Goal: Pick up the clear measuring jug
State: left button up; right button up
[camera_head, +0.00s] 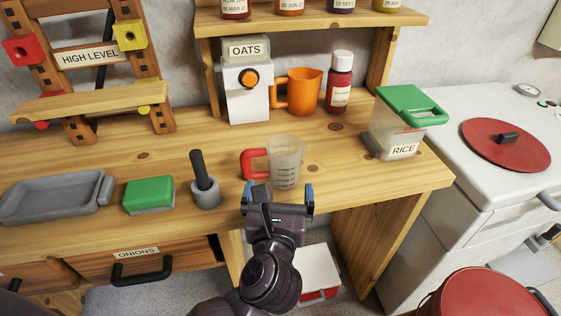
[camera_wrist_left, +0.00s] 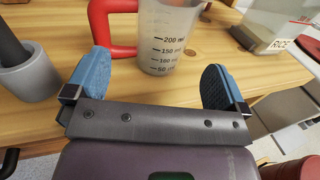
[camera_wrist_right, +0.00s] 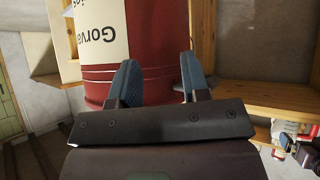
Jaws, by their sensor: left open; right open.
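The clear measuring jug (camera_head: 286,163) stands upright near the front edge of the wooden bench, with its red handle (camera_head: 254,164) to the left. In the left wrist view the jug (camera_wrist_left: 165,40) shows its volume marks, and its red handle (camera_wrist_left: 112,28) is at its left. My left gripper (camera_head: 277,196) is open and empty, just in front of the jug, with its blue fingertips spread to either side and apart from it.
A grey mortar with pestle (camera_head: 205,193) and a green sponge (camera_head: 149,195) are left of the jug. The rice container (camera_head: 385,140) stands right. An orange mug (camera_head: 304,90) and a white oats dispenser (camera_head: 246,95) are behind.

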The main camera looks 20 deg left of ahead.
aim_at(283, 173)
pick_arm(q)
jog(key=shift+x, duration=0.95)
jog(key=x, duration=0.3)
jog(key=shift+w+d+f, duration=0.1)
jog(key=shift+w, duration=0.25)
jog(key=shift+w+a, duration=0.25)
jog(key=shift+w, duration=0.4)
jog(key=c, duration=1)
